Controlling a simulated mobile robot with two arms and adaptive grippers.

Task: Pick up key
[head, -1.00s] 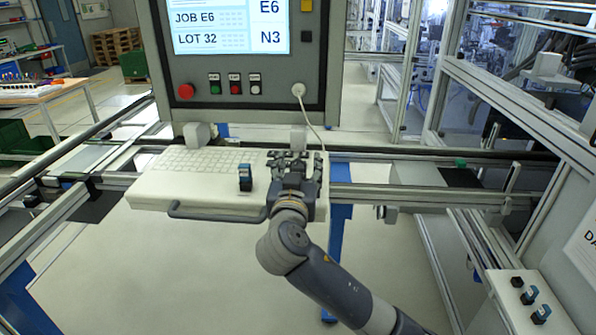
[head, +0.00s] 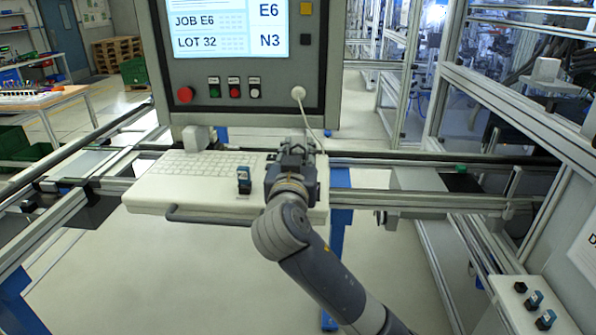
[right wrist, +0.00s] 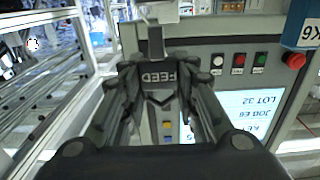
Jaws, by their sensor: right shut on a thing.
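My right gripper (head: 296,148) is over the right end of the white keyboard shelf (head: 150,193), in front of the panel. It is shut on a dark piece marked FEED, which I take to be the key (right wrist: 158,78); it shows between the fingers (right wrist: 158,92) in the right wrist view. In the head view my gripper hides this piece. A dark block with a blue top (head: 244,180) stands on the shelf just left of my right gripper. My left gripper is not in view.
The panel (head: 238,110) stands behind the shelf, with a screen, a red stop button (head: 185,95) and a white plug (head: 298,92) with a cable close above my gripper. Small dark and blue pieces (head: 535,299) sit on a white ledge at right.

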